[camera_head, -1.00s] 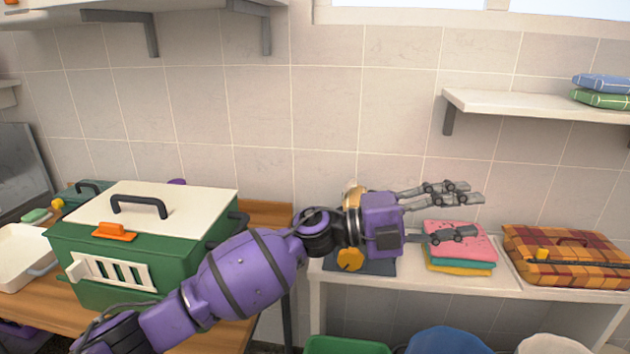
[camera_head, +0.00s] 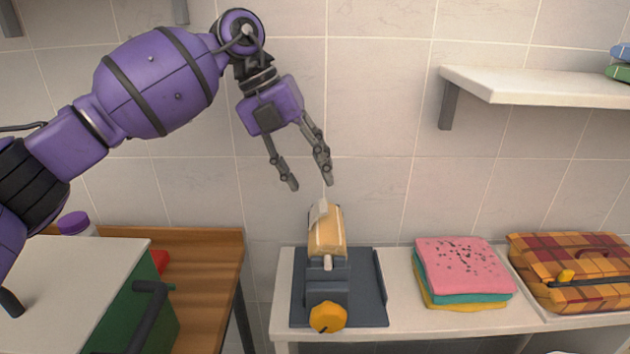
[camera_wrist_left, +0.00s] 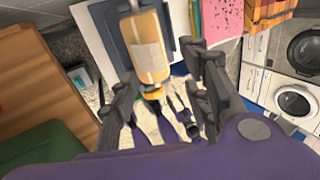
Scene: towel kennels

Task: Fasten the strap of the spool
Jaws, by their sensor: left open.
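The tan spool (camera_head: 327,240) sits on a dark grey stand (camera_head: 372,300) with a yellow knob (camera_head: 328,317) at its front, on the white counter. A pale strap end (camera_head: 318,212) sticks up at the spool's top. My left gripper (camera_head: 310,186) is open and empty, pointing down just above the spool without touching it. In the left wrist view the spool (camera_wrist_left: 150,48) lies ahead of the open fingers. Grey jointed fingers (camera_wrist_left: 183,118), apparently my right gripper, show low in that view; their opening is unclear.
A stack of folded pink, teal and yellow towels (camera_head: 462,268) and an orange plaid case (camera_head: 570,272) stand to the right on the counter. A wooden table (camera_head: 205,275) with a green, white-topped kennel (camera_head: 70,285) is on the left. A wall shelf (camera_head: 550,85) is upper right.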

